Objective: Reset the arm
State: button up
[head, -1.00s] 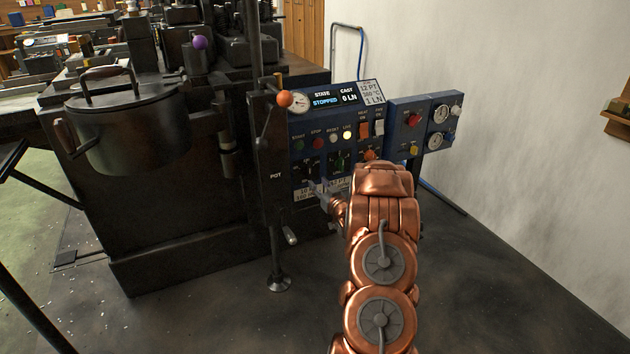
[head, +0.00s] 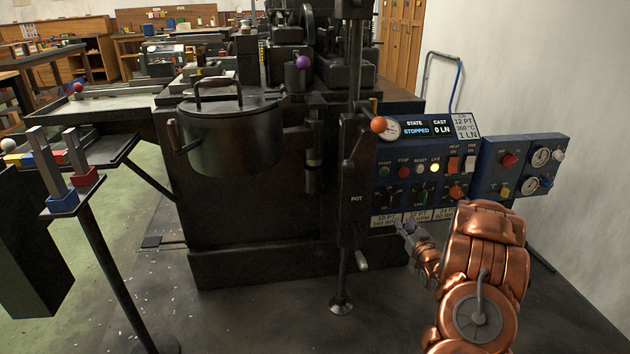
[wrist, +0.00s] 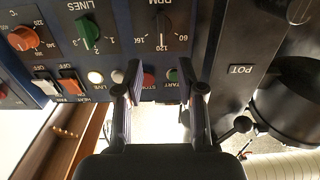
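My copper-coloured arm (head: 478,270) reaches up from the lower right in the head view, bent toward the caster's control panel. My gripper (head: 405,228) is small there, in front of the panel's lower edge, near the speed labels. In the wrist view my gripper (wrist: 163,85) is open, its two dark fingers apart with nothing held between them. Behind the fingers the panel appears upside down, with the red stop button (wrist: 149,80) and green start button (wrist: 172,76). I cannot tell whether a fingertip touches the panel.
The black caster with its lidded pot (head: 232,135) stands left of the panel. An orange-balled lever (head: 378,124) and a purple knob (head: 302,62) stick out. The display (head: 428,128) reads STOPPED, 0 LN. A stand with blocks (head: 65,202) is at left. Floor at right is open.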

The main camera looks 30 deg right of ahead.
jog(key=shift+r, duration=0.1)
jog(key=w+a+r+n+g+p, duration=0.1)
jog(key=w+a+r+g+p, duration=0.3)
jog(key=a+r+p, duration=0.6)
jog(key=s+a+r+g+y+p, duration=0.2)
jog(key=s+a+r+g+p, duration=0.45)
jog(key=a+r, duration=0.55)
jog(key=s+a+r+n+g+y+p, duration=0.1)
jog(key=s+a+r+p, duration=0.3)
jog(key=s, duration=0.7)
jog(key=s+a+r+n+g+y+p, duration=0.1)
jog(key=s+a+r+g+p, duration=0.3)
jog(key=s+a+r, duration=0.5)
jog(key=s+a+r+g+y+p, duration=0.1)
jog(key=s+a+r+g+p, duration=0.2)
jog(key=s+a, duration=1)
notch_tip(320, 180, up, 4)
jog(key=shift+s+f+n+y+p, duration=0.25)
jog(key=shift+s+n+y+p, duration=0.15)
jog(key=shift+s+p, duration=0.6)
